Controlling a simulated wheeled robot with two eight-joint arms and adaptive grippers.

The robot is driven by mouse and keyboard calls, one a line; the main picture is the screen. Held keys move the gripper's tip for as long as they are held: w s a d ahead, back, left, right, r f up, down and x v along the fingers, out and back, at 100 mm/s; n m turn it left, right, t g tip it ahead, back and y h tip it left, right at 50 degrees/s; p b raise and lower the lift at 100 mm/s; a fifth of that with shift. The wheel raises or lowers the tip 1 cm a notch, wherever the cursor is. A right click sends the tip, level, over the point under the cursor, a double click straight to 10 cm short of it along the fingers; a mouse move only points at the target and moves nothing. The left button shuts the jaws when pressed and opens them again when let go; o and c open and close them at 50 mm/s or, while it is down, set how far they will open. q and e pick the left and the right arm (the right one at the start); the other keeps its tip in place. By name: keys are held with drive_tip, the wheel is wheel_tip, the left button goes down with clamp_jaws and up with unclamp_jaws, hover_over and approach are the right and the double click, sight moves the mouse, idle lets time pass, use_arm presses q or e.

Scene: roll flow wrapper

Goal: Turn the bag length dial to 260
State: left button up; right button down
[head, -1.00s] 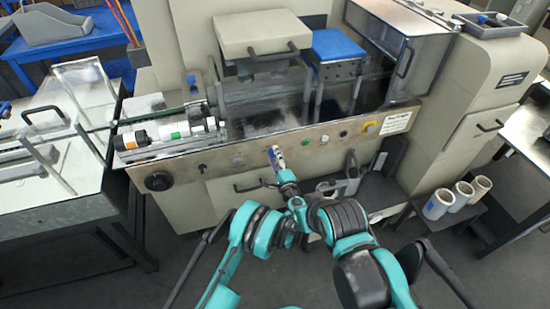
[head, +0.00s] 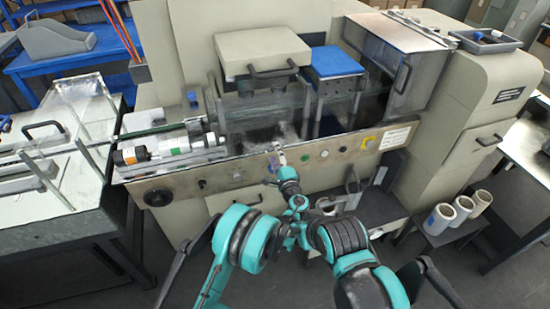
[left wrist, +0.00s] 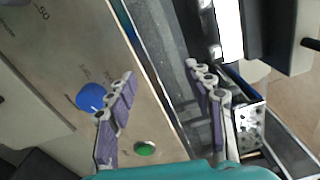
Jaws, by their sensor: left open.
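The front control panel (head: 225,175) of the wrapper carries a black knob (head: 158,197) at its left end and several small controls. My left gripper (head: 277,160) is at the panel's middle. In the left wrist view its two purple-grey fingers (left wrist: 163,90) are spread and empty. A blue round control (left wrist: 91,97) sits close beside the left finger, outside the gap between the fingers. A green button (left wrist: 145,148) is below it. My right gripper is not in view.
The roll shaft (head: 170,149) lies above the panel's left part. A blue-topped block (head: 338,63) and a clear guard (head: 385,50) stand behind. White rolls (head: 463,208) are on a low shelf at right.

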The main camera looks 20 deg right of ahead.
use_arm(q)
drive_tip(key=s+f+m+h+p, duration=0.1)
drive_tip(key=s+f+m+h, duration=0.1)
drive_tip(key=s+f+m, duration=0.7)
drive_tip(key=w+f+b, duration=0.1)
drive_tip(key=w, duration=0.8)
drive_tip(key=shift+a, duration=0.2)
drive_tip(key=shift+s, duration=0.1)
drive_tip(key=shift+n, duration=0.3)
drive_tip(key=c, duration=1.2)
